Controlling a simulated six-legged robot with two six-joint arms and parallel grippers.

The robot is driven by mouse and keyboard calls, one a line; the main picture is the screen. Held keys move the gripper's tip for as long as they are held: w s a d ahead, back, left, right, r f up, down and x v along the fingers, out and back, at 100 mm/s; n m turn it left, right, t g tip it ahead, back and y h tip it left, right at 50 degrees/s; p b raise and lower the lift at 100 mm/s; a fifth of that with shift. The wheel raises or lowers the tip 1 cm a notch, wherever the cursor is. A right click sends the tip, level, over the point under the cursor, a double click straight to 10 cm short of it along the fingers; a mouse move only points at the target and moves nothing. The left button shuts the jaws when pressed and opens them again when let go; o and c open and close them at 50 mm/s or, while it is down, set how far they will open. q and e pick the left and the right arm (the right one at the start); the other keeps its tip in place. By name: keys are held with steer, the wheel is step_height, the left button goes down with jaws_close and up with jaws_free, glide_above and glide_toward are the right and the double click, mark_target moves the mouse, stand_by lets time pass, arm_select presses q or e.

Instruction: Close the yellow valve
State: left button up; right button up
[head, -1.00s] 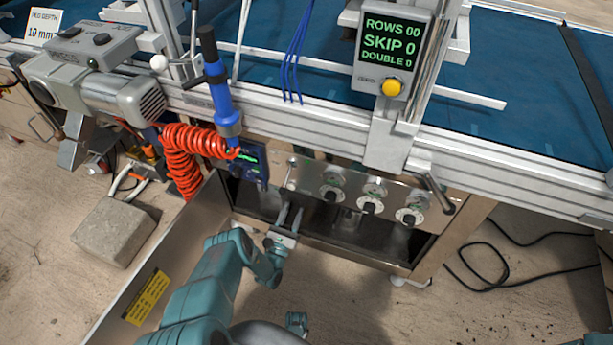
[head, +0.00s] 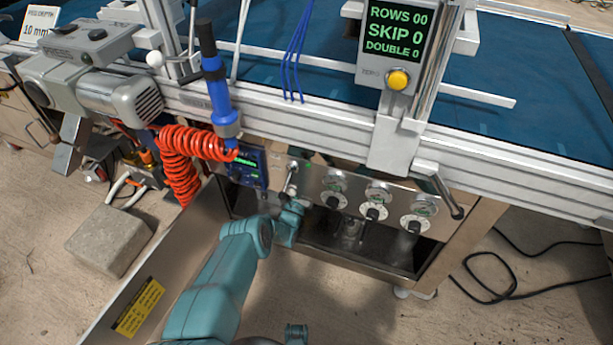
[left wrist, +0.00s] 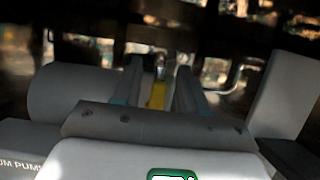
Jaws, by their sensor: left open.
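A narrow yellow part (left wrist: 157,95), which looks like the valve's handle, shows in the left wrist view between the two fingers of my left gripper (left wrist: 158,88). The fingers are apart, one on each side of it; I cannot tell whether either touches it. In the head view my left gripper (head: 293,210) is at the left end of the steel control panel, by a small hanging lever (head: 291,181). Its fingertips and the yellow valve are not clear there.
The panel (head: 309,184) has several round dials to the right of my gripper. A blue device (head: 246,168) and a red coiled hose (head: 180,170) are on the left. A concrete block (head: 108,240) lies on the floor. A steel tray wall stands below my left arm.

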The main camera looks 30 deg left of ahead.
arm_select(q)
jaws_close()
steer(key=shift+d, duration=0.1)
steer(key=d+f+m+g+h+b, duration=0.1)
steer(key=d+f+m+g+h, duration=0.1)
steer(key=m, duration=0.9)
steer(key=w+d+f+m+g+h+b, duration=0.1)
steer(key=d+f+m+g+h, duration=0.1)
steer(key=m, duration=0.9)
steer(key=shift+w+d+f+h, duration=0.2)
steer(key=shift+d+f+h, duration=0.7)
steer(key=shift+h, duration=1)
steer(key=shift+a+f+m, duration=0.15)
steer(key=shift+f+m, duration=0.05)
steer(key=shift+m, duration=0.1)
